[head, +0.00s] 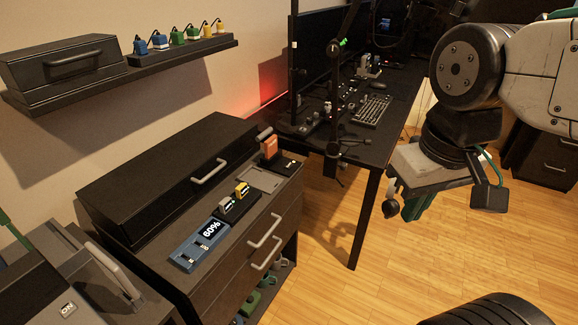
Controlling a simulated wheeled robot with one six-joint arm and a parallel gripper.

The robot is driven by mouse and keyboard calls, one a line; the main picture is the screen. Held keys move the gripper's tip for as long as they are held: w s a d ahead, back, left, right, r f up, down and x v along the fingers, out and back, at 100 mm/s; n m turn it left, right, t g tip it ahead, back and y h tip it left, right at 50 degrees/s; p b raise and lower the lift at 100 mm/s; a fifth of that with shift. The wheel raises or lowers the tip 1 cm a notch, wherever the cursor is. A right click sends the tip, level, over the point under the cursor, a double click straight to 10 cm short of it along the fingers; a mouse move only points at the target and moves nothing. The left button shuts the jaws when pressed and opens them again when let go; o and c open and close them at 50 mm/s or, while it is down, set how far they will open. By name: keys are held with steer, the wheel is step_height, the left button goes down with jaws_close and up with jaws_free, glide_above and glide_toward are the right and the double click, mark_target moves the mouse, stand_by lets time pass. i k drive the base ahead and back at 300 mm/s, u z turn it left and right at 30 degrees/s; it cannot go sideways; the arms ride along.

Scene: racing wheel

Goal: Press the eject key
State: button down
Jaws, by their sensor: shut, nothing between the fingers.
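No key in the head view can be read as the eject key; the small markings are too fine. A blue panel (196,250) with a "60%" display (212,229) and small keys lies on top of the black drawer cabinet (160,252). Behind it on the cabinet stand a yellow block (242,190) and a grey-green block (225,205) in a dark holder. An orange cartridge (269,147) stands upright in a small dark base (284,164) at the far end. My gripper (402,210) is shut and empty, above the floor right of the cabinet, apart from everything.
A black desk (372,165) with a keyboard (372,110) stands behind, its front leg near my gripper. A wall shelf (180,58) holds a black case and several coloured plugs. A grey machine marked "ON" (68,309) is at lower left. Wooden floor (330,285) is open in front.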

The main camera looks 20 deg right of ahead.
mark_target(288, 166)
steer(key=z, duration=0.05)
steer(key=k, duration=0.5)
steer(key=u, duration=1.2)
steer(key=i, duration=0.85)
steer(key=z, duration=1.45)
steer(key=i, duration=0.5)
